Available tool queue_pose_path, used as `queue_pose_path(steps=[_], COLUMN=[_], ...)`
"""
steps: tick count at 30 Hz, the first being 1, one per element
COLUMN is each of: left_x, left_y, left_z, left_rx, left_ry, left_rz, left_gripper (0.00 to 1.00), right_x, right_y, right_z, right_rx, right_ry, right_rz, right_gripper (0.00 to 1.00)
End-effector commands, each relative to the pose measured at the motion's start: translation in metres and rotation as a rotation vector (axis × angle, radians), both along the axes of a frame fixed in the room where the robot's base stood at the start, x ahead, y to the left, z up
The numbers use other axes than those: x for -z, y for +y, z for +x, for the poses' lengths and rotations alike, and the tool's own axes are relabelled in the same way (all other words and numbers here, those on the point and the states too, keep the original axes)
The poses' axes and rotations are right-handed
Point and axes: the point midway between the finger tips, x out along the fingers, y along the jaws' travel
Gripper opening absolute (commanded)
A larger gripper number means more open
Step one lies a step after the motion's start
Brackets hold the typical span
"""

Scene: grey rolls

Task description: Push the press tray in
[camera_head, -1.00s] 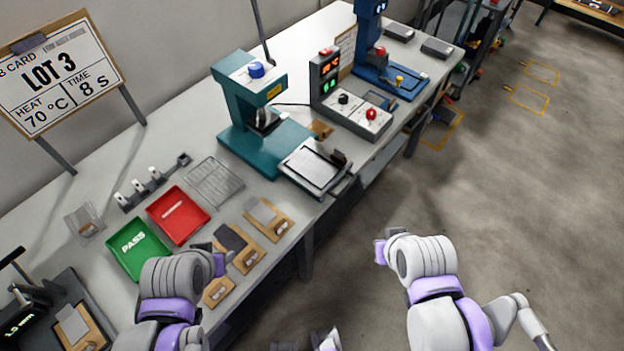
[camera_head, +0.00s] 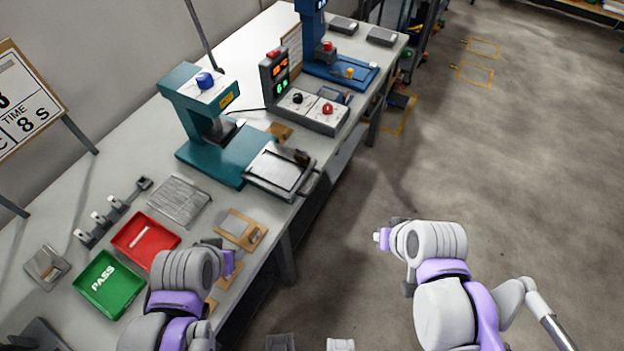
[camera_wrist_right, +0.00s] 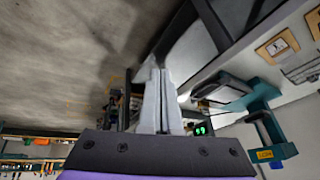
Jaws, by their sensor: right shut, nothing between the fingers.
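The teal press (camera_head: 205,115) stands on the bench. Its press tray (camera_head: 277,168), a light plate in a dark frame with a handle at its right end, sticks out toward the bench's front edge. In the right wrist view the press (camera_wrist_right: 267,128) and tray (camera_wrist_right: 222,90) lie at the right. My right gripper (camera_wrist_right: 160,80) is shut and empty, its fingers together. In the head view its arm hangs over open floor, to the right of the tray and apart from it. My left arm is over the bench front near the red tray; its fingers are hidden.
A control box (camera_head: 308,110) stands right of the press. A red tray (camera_head: 146,242), a green PASS tray (camera_head: 108,284), a wire rack (camera_head: 179,201) and wooden boards (camera_head: 242,230) lie left of it.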

Motion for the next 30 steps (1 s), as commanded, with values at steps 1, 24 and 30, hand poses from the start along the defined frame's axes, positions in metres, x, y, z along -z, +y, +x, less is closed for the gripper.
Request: queue_pose_path(steps=[1,24,30], left_x=[0.006,0.035,0.037], left_y=[0.0,0.0,0.0], left_z=[-0.002,-0.011,-0.011], left_rx=[0.0,0.0,0.0], left_ry=[0.004,0.02,0.021], left_rz=[0.0,0.0,0.0], left_gripper=[0.5,0.5,0.5], right_x=[0.002,0.027,0.051], right_y=[0.007,0.086,0.109], right_z=[0.015,0.179,0.191], right_rx=[0.025,0.23,0.229], right_ry=[0.018,0.193,0.192], right_rz=[0.061,0.762,0.76], right_gripper=[0.0,0.0,0.0])
